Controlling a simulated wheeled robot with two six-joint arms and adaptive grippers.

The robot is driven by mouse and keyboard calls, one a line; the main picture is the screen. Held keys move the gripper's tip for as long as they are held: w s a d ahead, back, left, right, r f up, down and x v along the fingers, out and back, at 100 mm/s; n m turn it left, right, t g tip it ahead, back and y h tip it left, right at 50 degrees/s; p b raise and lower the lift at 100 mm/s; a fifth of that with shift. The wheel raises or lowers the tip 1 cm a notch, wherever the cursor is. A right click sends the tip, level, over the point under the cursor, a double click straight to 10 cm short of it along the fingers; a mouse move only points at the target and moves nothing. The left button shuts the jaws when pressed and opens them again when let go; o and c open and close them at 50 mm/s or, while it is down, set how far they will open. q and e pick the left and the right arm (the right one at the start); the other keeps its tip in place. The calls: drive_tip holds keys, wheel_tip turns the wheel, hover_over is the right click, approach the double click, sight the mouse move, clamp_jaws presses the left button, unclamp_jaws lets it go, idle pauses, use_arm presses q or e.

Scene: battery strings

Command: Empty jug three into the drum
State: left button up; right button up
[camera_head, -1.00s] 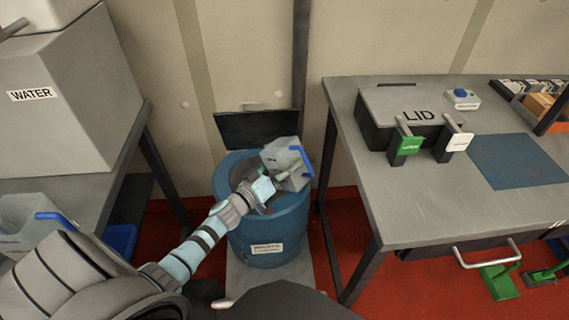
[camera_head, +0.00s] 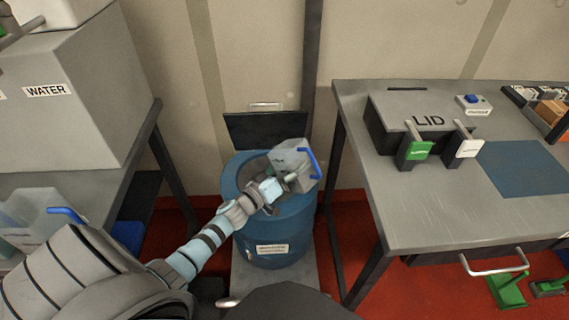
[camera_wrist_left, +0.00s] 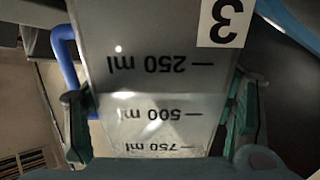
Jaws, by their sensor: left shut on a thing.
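Jug three (camera_wrist_left: 150,75) is a translucent jug with a blue handle, volume marks and a "3" label. In the left wrist view its marks appear upside down. My left gripper (camera_wrist_left: 160,125) is shut on it, one finger on each side. In the head view the jug (camera_head: 290,160) is tilted over the open mouth of the blue drum (camera_head: 270,228). Whether liquid is leaving the jug cannot be seen. My right gripper is not in view.
A grey water tank (camera_head: 60,95) stands on the left table, with another blue-handled jug (camera_head: 35,222) in front. The right table (camera_head: 440,210) holds a box marked LID (camera_head: 400,105), green and white handled items, and a blue mat (camera_head: 520,168).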

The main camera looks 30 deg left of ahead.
sight(291, 154)
use_arm(q)
drive_tip(key=shift+r+n+p, duration=0.6)
drive_tip(key=shift+p, duration=0.5)
drive_tip(key=shift+r, duration=0.1)
idle(0.5)
drive_tip(key=shift+r+n+p, duration=0.45)
drive_tip(key=shift+n+p, duration=0.35)
drive_tip(key=shift+p, duration=0.4)
idle(0.5)
drive_tip(key=shift+r+n+p, duration=0.45)
drive_tip(key=shift+n+p, duration=0.05)
drive_tip(key=shift+p, duration=0.25)
drive_tip(key=shift+r+p, duration=0.1)
drive_tip(key=shift+p, duration=0.2)
drive_tip(key=shift+r+n, duration=0.1)
drive_tip(key=shift+n, duration=0.3)
drive_tip(key=shift+a+r+n+p, duration=0.2)
drive_tip(key=shift+r+n+p, duration=0.3)
drive_tip(key=shift+p, duration=0.35)
